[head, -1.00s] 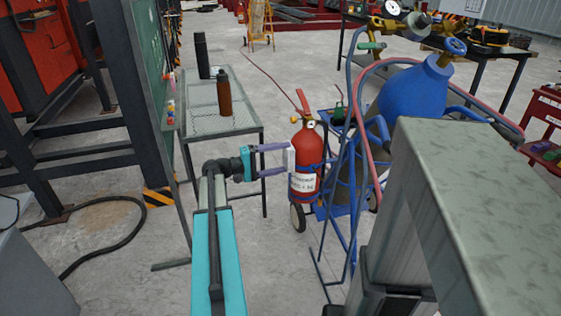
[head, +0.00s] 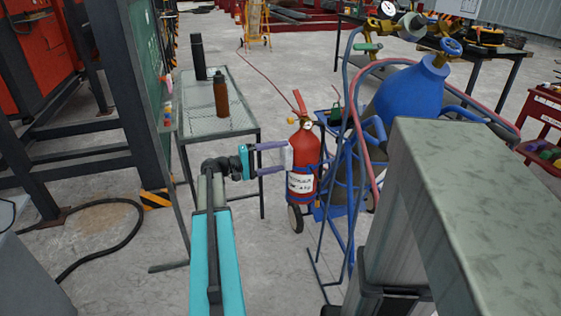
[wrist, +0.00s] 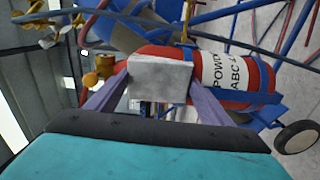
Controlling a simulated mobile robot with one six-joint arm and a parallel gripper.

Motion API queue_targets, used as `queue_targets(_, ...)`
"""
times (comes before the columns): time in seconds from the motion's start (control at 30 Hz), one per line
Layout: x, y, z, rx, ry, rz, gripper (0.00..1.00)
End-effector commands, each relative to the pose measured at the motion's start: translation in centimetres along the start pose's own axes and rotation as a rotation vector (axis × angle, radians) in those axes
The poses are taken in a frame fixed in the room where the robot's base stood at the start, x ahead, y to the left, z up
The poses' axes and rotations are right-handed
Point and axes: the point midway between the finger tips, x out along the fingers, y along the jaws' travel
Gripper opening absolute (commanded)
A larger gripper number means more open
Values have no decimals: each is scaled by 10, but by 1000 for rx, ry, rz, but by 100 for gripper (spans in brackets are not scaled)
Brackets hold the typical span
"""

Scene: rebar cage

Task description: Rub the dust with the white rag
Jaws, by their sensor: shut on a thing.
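My gripper (head: 284,157) is shut on the white rag (head: 289,158), which looks like a small pale grey-white block between the two purple fingers. The rag also shows in the wrist view (wrist: 160,76), gripped at both ends by my gripper (wrist: 160,86). In both views the rag overlaps the red fire extinguisher behind it; I cannot tell whether they touch. The arm reaches forward from the bottom of the head view, with the fingers pointing right. I cannot make out any dust for certain.
The fire extinguisher (head: 304,166) stands with a blue gas-cylinder cart (head: 345,190). A mesh table (head: 190,118) with two bottles is behind my gripper, left. A green board (head: 148,60) stands at far left. A black hose (head: 100,262) lies on the floor.

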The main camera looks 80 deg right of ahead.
Motion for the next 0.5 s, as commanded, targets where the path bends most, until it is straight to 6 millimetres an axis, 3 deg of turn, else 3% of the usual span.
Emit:
queue_targets(0.23,-1,0,-16,0,0,0,56)
queue_targets(0.5,-1,0,-18,0,0,0,56)
